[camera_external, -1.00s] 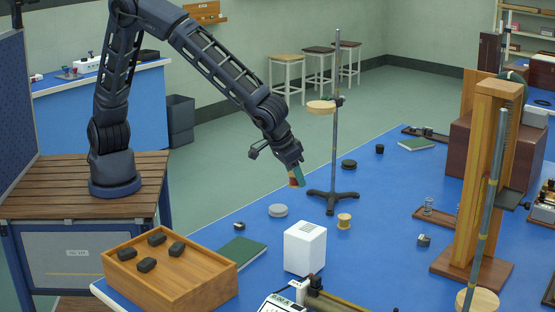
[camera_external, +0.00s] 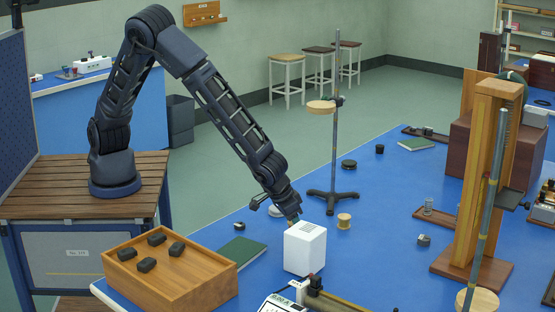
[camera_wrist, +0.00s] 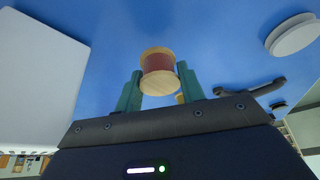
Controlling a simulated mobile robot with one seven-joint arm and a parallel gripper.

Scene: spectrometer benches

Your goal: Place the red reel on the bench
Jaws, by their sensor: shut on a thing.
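The red reel (camera_wrist: 158,70) has a dark red winding between pale wooden flanges. In the wrist view it sits between the two green fingers of my gripper (camera_wrist: 160,84), which is shut on it. In the external view my gripper (camera_external: 294,219) points down just behind the white box, which hides the reel and most of the fingers. The blue bench (camera_external: 372,215) fills the background beyond the reel in the wrist view (camera_wrist: 220,45). I cannot tell whether the reel touches the bench.
The white box (camera_external: 305,248) stands close to my gripper and shows at left in the wrist view (camera_wrist: 40,65). A grey disc (camera_wrist: 292,35), a retort stand (camera_external: 331,196) and a yellow spool (camera_external: 344,220) are nearby. A wooden tray (camera_external: 190,284) and green book (camera_external: 241,252) lie left.

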